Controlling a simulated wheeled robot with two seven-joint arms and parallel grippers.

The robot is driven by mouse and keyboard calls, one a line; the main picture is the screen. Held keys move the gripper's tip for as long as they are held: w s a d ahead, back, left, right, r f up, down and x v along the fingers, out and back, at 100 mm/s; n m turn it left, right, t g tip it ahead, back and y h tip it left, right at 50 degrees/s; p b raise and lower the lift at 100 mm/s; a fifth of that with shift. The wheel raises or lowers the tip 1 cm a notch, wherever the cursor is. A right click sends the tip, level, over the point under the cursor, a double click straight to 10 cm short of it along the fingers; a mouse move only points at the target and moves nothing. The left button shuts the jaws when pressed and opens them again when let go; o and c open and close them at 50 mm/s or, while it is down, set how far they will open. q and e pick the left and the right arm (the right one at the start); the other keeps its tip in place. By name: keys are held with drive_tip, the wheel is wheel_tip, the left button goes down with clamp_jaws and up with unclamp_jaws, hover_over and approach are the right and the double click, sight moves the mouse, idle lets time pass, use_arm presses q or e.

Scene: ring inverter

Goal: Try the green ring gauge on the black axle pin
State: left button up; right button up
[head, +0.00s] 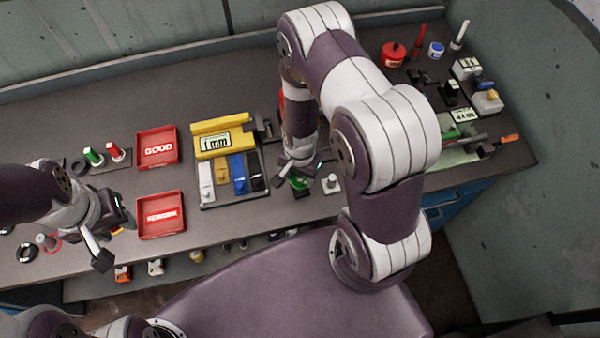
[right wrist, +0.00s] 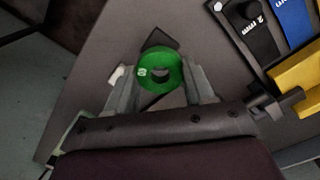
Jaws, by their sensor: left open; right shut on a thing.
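The green ring gauge (head: 299,183) is between the fingers of my right gripper (head: 297,170), low over the front part of the bench. In the right wrist view my right gripper (right wrist: 160,85) is shut on the green ring (right wrist: 148,82), whose hole faces the camera. A dark square base (right wrist: 157,38) shows just beyond and below the ring. It looks like the black axle pin's base, but the pin is hidden or cannot be told apart. I cannot tell whether the ring is around a pin. My left gripper (head: 113,232) is open and empty at the bench's front left.
A white peg on a small base (head: 331,184) stands close right of the ring. The yellow gauge block (head: 222,128) and coloured size tabs lie to the left. Red trays marked GOOD (head: 157,164) and REWORK (head: 161,233) are further left. My right arm hides part of the bench.

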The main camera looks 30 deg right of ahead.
drive_tip(key=shift+f+b, duration=0.85)
drive_tip(key=shift+f, duration=0.25)
idle(1.3)
drive_tip(key=shift+r, duration=0.1)
idle(0.8)
drive_tip(key=shift+r+p, duration=3.05)
drive_tip(key=shift+r, duration=0.2)
